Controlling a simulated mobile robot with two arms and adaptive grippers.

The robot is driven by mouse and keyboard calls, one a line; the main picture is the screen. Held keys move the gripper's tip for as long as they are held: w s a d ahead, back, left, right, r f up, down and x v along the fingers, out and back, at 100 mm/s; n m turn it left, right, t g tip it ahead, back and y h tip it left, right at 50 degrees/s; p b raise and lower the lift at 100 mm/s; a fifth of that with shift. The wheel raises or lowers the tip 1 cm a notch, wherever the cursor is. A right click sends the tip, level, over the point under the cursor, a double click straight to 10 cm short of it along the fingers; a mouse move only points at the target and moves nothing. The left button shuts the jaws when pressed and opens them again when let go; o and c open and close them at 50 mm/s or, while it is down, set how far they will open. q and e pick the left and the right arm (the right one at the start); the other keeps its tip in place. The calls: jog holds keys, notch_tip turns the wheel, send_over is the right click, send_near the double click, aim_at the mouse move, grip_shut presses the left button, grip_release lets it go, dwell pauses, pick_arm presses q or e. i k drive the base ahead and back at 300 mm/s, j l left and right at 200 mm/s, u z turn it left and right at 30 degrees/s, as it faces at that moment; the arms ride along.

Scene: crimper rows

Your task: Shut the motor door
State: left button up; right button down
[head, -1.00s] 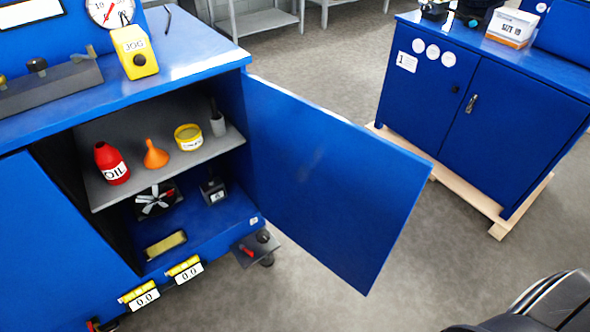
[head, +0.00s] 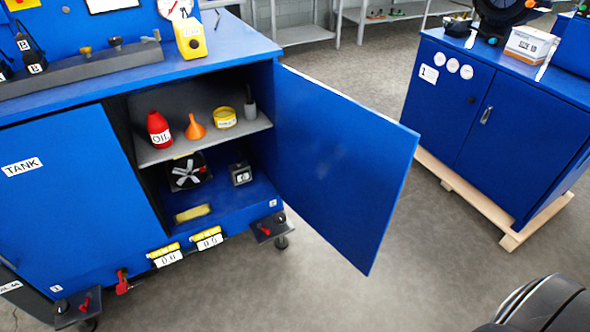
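The motor door (head: 338,165) is a blue panel hinged at the right edge of the open cabinet bay. It stands wide open, swung out toward the front right, with its inner face showing. Inside the bay, a grey shelf (head: 165,154) holds a red oil bottle (head: 158,130), an orange funnel (head: 195,128), a yellow tin (head: 224,118) and a small grey cup. Below are a fan (head: 187,173) and a small dark block (head: 240,174). Neither gripper shows. A dark rounded part at the bottom right seems to be mine.
The closed door marked TANK (head: 75,185) is left of the bay. Levelling feet with red levers (head: 266,228) stick out at the base. A second blue cabinet (head: 490,125) on a wooden pallet (head: 475,203) stands right. Grey floor is clear between.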

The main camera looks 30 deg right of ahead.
aim_at(344, 165)
jog(key=i+l+u, duration=0.1)
jog(key=l+u, duration=1)
jog(key=k+l, duration=0.1)
jog(key=l, duration=1.25)
jog(key=k+l, duration=0.15)
jog(key=l, duration=0.55)
jog(key=k+l, duration=0.1)
jog(key=l, duration=0.6)
